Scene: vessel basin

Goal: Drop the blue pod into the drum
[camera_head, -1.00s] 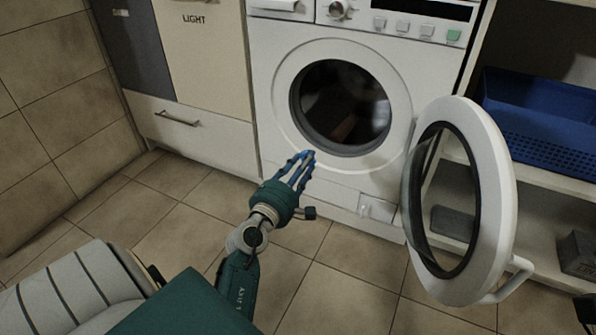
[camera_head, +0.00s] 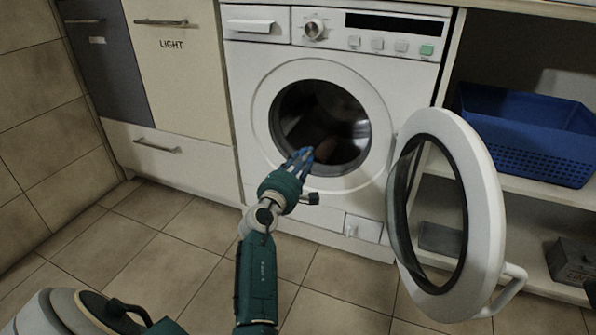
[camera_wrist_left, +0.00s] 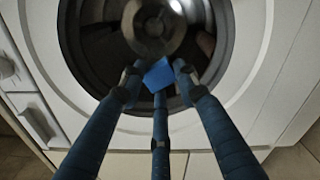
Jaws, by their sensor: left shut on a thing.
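The blue pod (camera_wrist_left: 158,75) shows in the left wrist view, held between the fingertips of my left gripper (camera_wrist_left: 158,85). In the head view my left gripper (camera_head: 300,160) reaches to the lower rim of the washing machine's round opening, and the pod cannot be told apart from the blue fingers there. The drum (camera_head: 322,120) is dark inside and its door stands open; it also shows behind the pod in the left wrist view (camera_wrist_left: 100,45). Something brownish and dim lies in the drum. My right gripper is not in view.
The open round door (camera_head: 480,195) stands out to the right of the opening. A blue basket (camera_head: 530,135) sits on the shelf at the right. A light cabinet (camera_head: 190,75) is at the left. The tiled floor in front is clear.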

